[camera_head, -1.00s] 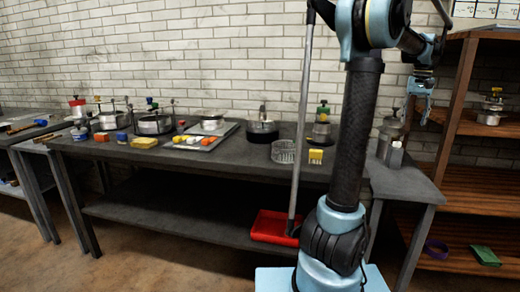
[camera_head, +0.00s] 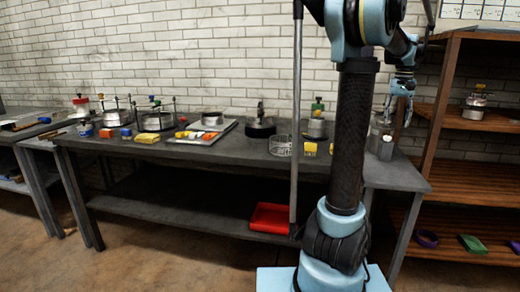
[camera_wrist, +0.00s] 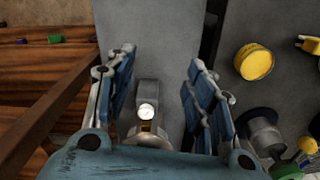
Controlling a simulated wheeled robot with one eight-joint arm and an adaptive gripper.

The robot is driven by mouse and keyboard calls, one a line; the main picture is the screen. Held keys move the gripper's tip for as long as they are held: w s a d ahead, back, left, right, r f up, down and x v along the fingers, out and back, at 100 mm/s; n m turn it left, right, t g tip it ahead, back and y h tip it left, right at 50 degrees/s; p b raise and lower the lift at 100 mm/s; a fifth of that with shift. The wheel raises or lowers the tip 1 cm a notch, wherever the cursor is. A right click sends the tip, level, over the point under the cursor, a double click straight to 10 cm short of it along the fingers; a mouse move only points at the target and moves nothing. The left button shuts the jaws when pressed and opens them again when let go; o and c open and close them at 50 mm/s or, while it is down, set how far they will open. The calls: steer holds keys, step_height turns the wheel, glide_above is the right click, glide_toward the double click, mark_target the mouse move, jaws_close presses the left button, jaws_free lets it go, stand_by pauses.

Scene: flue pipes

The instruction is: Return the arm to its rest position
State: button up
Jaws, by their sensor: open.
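My gripper (camera_head: 402,95) is raised in front of the wall, at the right end of the long dark table (camera_head: 240,163), left of the wooden shelf. In the wrist view my gripper (camera_wrist: 162,85) points down with its two blue fingers spread apart and nothing between their tips. A small metal object with a round gauge (camera_wrist: 147,112) shows below, between the fingers and partly hidden by the gripper body. My arm stands upright in the head view and hides part of the table.
The wooden shelf (camera_head: 440,110) stands close to the right of my gripper. Pots, a tray (camera_head: 205,138) and small coloured items crowd the table. Bare floor lies at the front left.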

steer(key=s+a+f+n, duration=0.1)
steer(key=s+a+f, duration=0.2)
steer(key=a, duration=0.4)
steer(key=s+a+f+n+t, duration=0.1)
steer(key=s+a+f, duration=0.2)
steer(key=a, duration=0.5)
steer(key=s+a+f+n, duration=0.1)
steer(key=s+a+f, duration=0.2)
steer(key=a, duration=0.4)
steer(key=s+a+f+n, duration=0.1)
steer(key=s+a+f, duration=0.5)
steer(key=s+f, duration=0.1)
steer(key=s+a+f+n+t, duration=0.1)
steer(key=s+a+f, duration=0.4)
steer(key=f, duration=0.5)
steer(key=shift+s+a, duration=0.4)
steer(key=shift+s, duration=0.75)
